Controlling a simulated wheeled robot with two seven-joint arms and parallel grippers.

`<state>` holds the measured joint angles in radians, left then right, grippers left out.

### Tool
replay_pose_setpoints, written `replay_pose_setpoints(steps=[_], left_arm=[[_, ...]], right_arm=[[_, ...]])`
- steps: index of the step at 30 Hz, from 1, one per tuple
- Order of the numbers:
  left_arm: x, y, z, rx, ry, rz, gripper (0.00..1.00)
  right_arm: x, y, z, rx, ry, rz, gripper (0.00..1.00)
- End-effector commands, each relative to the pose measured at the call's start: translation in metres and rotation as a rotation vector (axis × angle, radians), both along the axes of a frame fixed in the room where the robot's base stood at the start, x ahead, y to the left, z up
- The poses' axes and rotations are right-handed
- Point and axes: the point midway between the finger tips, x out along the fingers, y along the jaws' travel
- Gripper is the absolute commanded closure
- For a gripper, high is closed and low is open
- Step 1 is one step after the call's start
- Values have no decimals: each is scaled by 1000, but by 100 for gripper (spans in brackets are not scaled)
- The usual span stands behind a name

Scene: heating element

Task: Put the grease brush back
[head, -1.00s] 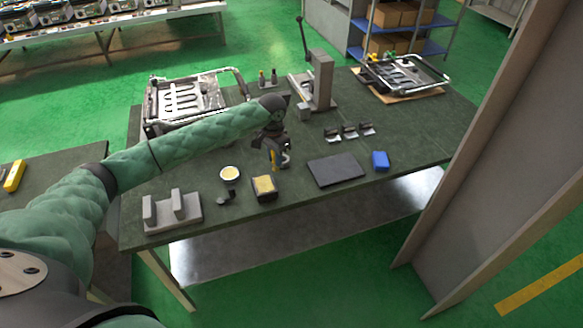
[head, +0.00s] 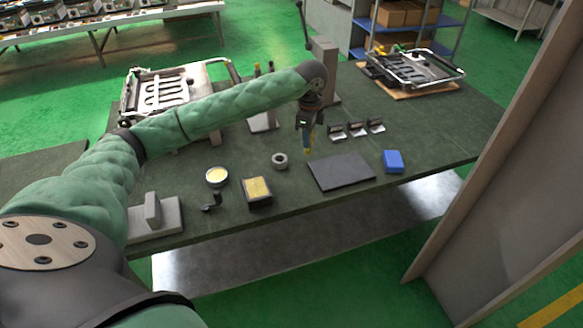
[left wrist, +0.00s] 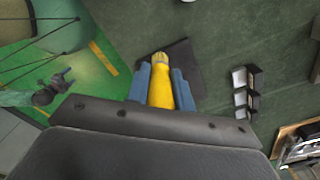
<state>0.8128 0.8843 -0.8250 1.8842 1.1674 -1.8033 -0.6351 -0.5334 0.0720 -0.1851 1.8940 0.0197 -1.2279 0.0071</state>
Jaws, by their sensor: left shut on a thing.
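My left gripper (head: 308,138) is above the workbench, between the grey ring (head: 280,160) and the three small metal brackets (head: 356,130). It is shut on the yellow handle of the grease brush (left wrist: 161,88). The brush points away from the gripper, with its pale tip over the edge of the dark flat mat (left wrist: 184,62) in the left wrist view. In the head view the yellow of the brush (head: 309,149) shows below the fingers, near the mat's far left corner. What looks like my right gripper (left wrist: 58,84) is small and dark in the left wrist view.
On the bench (head: 430,125) are a round tin (head: 217,176), a yellow-topped box (head: 257,190), a blue block (head: 393,161) and a grey stand (head: 155,215). A lever press (head: 325,60) stands behind my gripper. A tall panel (head: 490,150) rises at right.

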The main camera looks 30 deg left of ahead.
Motion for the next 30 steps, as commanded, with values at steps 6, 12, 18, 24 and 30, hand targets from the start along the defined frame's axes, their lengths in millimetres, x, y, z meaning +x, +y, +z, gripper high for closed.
replay_pose_setpoints(steps=[6,12,18,24,30], left_arm=[[-3,3,-2,2,0,-74,100],[-4,28,-12,4,1,-79,100],[-5,61,-33,3,2,-78,100],[-5,97,-55,3,3,-78,100],[-5,119,-70,2,1,-80,100]], right_arm=[[1,1,20,4,0,-2,24],[-4,-2,-1,-1,5,-2,24],[-15,-9,-43,-9,9,-2,24],[-27,-17,-82,-17,4,-2,24],[-28,-21,-104,-22,-10,0,24]])
